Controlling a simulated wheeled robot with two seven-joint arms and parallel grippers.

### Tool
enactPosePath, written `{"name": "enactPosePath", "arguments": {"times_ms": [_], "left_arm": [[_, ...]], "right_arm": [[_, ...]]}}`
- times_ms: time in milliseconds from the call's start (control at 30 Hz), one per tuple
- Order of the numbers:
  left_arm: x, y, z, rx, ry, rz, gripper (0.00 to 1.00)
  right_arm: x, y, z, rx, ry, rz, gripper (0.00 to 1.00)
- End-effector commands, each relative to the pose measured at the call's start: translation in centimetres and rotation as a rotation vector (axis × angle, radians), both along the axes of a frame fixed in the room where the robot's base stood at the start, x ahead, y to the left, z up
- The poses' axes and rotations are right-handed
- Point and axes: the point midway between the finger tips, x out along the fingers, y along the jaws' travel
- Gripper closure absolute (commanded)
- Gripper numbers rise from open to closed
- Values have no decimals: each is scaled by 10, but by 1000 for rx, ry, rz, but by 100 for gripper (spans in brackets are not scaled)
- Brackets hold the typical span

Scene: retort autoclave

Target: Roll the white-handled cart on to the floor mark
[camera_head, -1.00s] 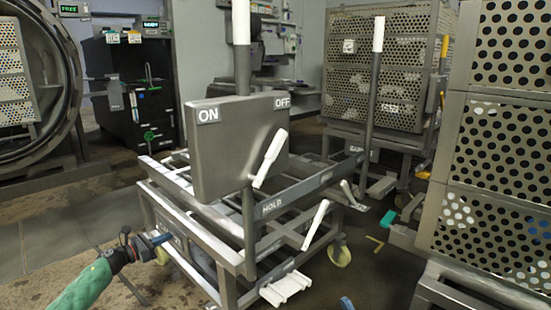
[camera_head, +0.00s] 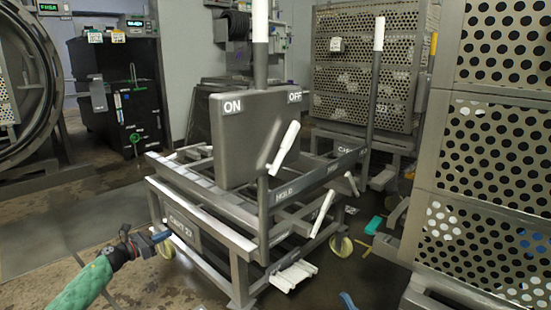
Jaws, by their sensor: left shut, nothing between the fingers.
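The grey-framed cart (camera_head: 187,195) stands in the middle, with two upright posts topped by white grips, a near one (camera_head: 260,20) and a far one (camera_head: 379,32). A grey plate (camera_head: 247,140) marked ON and OFF with a white lever (camera_head: 284,146) is on the near post. My left gripper (camera_head: 160,237) is shut and empty at the lower left, in front of the cart's near left corner. Contact with the frame cannot be told. A blue tip (camera_head: 347,300) at the bottom edge appears to be my right gripper, mostly out of view. A small yellow corner marking (camera_head: 364,248) lies right of the cart.
A perforated basket stack (camera_head: 495,150) stands close on the right. Another basket (camera_head: 365,75) stands behind the cart. A round autoclave opening (camera_head: 35,85) and a black cabinet (camera_head: 118,85) are at the left. Open floor (camera_head: 60,240) lies to the left.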

Motion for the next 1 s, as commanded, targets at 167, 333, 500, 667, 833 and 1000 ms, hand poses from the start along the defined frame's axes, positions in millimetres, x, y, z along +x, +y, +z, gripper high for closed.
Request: {"name": "enactPosePath", "arguments": {"times_ms": [167, 333, 500, 667, 833, 1000], "left_arm": [[0, 0, 0, 0, 0, 0, 100], [1, -1, 0, 0, 0, 0, 100], [5, -4, 0, -1, -1, 0, 100], [8, -7, 0, -1, 0, 1, 100], [11, -10, 0, -1, 0, 1, 100], [15, -13, 0, -1, 0, 1, 100]], "right_arm": [[0, 0, 0, 1, -1, 0, 50], [0, -1, 0, -1, -3, -1, 50], [0, -1, -1, -1, -3, -1, 50], [0, -1, -1, -1, -3, -1, 50], [0, -1, -2, 0, -3, -1, 50], [0, -1, -3, 0, -3, -1, 50]]}}
